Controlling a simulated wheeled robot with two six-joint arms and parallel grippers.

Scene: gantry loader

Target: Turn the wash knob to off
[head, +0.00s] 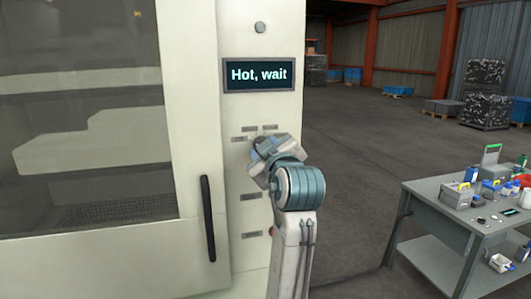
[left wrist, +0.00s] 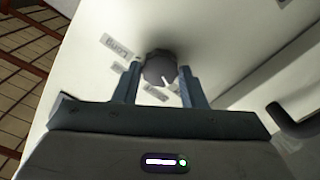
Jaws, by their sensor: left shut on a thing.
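The wash knob (left wrist: 158,68) is a grey, faceted knob on the machine's pale panel, with a white pointer line toward the lower part of the left wrist view. Small labels surround it; one (left wrist: 116,46) seems to read "Long", the others are too blurred or covered to read. My left gripper (head: 259,151) is at the panel below the display, its two fingers on either side of the knob and shut on it. In the head view the gripper and wrist hide most of the knob. My right gripper is not in view.
A display (head: 259,75) above reads "Hot, wait". A round button (head: 260,27) sits above it. A black door handle (head: 208,218) stands left of my arm. More labels (head: 250,197) lie below the knob. A grey workbench (head: 425,194) with small items is at the right.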

